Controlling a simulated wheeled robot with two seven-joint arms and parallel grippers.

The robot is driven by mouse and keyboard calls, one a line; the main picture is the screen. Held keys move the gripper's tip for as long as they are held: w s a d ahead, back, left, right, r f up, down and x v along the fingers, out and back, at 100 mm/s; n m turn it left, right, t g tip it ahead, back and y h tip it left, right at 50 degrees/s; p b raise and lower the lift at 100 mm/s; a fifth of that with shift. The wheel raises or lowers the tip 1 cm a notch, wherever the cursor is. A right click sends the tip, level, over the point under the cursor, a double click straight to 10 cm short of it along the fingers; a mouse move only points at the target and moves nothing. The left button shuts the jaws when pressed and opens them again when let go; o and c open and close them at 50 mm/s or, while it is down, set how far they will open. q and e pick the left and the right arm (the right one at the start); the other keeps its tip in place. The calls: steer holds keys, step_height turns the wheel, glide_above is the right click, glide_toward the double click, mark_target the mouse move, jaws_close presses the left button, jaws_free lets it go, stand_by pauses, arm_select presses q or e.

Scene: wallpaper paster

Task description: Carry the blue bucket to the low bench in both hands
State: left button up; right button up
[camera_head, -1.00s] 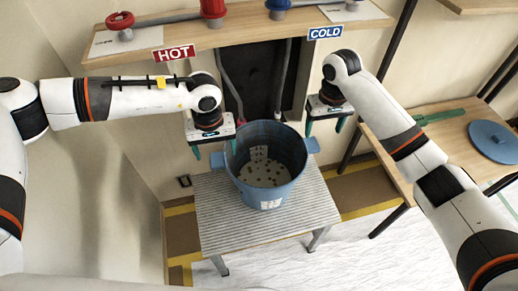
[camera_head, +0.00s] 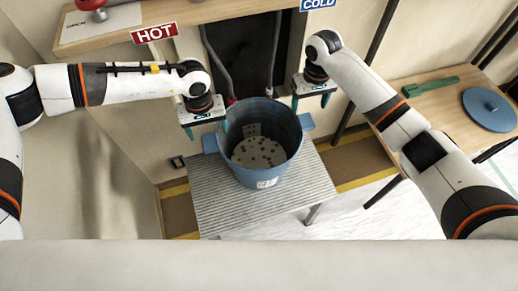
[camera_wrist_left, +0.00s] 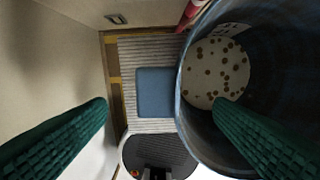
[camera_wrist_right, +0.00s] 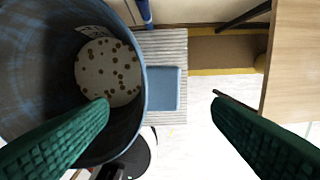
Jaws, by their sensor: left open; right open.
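The blue bucket (camera_head: 268,180) stands upright on a ridged grey stand (camera_head: 225,212), with a speckled pale patch inside at its bottom. Blue side lugs stick out at its left (camera_head: 210,144) and right (camera_head: 306,122). My left gripper (camera_head: 207,131) is open above the left lug. In the left wrist view that lug (camera_wrist_left: 157,92) shows between the fingers, one finger overlapping the bucket's rim. My right gripper (camera_head: 310,101) is open above the right lug, which shows between its fingers in the right wrist view (camera_wrist_right: 166,88). Neither gripper holds anything.
A wooden bench (camera_head: 425,108) at the right bears a blue round lid (camera_head: 490,108) and a green tool (camera_head: 430,86). A wooden shelf (camera_head: 200,30) with HOT (camera_head: 154,32) and COLD (camera_head: 319,4) signs runs behind the bucket. White sheeting covers the floor at the right.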

mark_target(211, 141)
arm_select(q)
step_height(211, 141, down, 7)
arm_select(e)
step_height(211, 141, down, 7)
steer(key=shift+f, duration=0.1)
arm_select(q)
steer(key=shift+c, duration=0.3)
jaws_close()
arm_select(e)
jaws_close()
arm_select(q)
steer(key=shift+w+r, duration=0.15)
arm_select(e)
steer(key=shift+w+r, duration=0.2)
steer(key=shift+r, duration=0.05)
